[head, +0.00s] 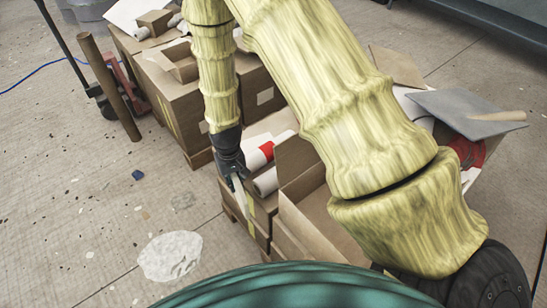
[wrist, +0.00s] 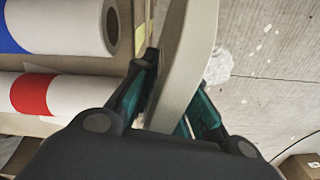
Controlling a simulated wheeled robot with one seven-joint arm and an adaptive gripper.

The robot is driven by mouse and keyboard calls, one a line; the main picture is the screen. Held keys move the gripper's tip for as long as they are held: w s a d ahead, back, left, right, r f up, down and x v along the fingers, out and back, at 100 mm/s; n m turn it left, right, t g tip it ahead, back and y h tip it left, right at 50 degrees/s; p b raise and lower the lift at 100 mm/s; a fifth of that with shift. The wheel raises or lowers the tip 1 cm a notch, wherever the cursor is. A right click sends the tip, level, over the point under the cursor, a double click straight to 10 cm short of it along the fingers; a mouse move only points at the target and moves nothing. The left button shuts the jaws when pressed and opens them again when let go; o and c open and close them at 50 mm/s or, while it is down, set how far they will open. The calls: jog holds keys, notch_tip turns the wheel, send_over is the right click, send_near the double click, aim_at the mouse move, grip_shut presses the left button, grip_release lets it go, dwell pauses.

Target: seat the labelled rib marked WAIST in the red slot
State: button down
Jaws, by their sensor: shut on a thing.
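My gripper (head: 234,175) hangs low beside the cardboard boxes. In the wrist view my gripper (wrist: 170,100) is shut on a pale, curved, flat rib (wrist: 188,60), with a finger on each side of it. The rib's upper part runs beyond the top edge of that view. In the head view the rib (head: 240,196) shows as a narrow pale strip below the fingers, over the box edge. I can read no WAIST label on it. I cannot make out a red slot in either view.
A white roll with a red band (wrist: 30,94) and one with a blue band (wrist: 60,25) lie left of my gripper. An open cardboard box (head: 300,165) stands to the right. A brown tube (head: 110,88) leans at left. Bare floor (head: 80,215) is free at lower left.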

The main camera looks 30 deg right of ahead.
jog(key=w+d+r+m+b, duration=0.3)
jog(key=r+b, duration=0.5)
jog(key=b, duration=0.1)
jog(key=d+r+m, duration=0.1)
jog(key=d+m, duration=1)
jog(key=m, duration=0.1)
jog(key=shift+w+f+b, duration=0.15)
jog(key=shift+f+b, duration=0.1)
jog(key=shift+f, duration=1.25)
jog(key=shift+w+f+b, duration=0.2)
jog(key=shift+f, duration=1.3)
jog(key=shift+w+f+b, duration=0.15)
jog(key=shift+f+b, duration=0.1)
jog(key=shift+f, duration=1.25)
jog(key=shift+f, duration=0.15)
jog(key=c, duration=1.4)
grip_release()
jog(key=shift+c, duration=0.2)
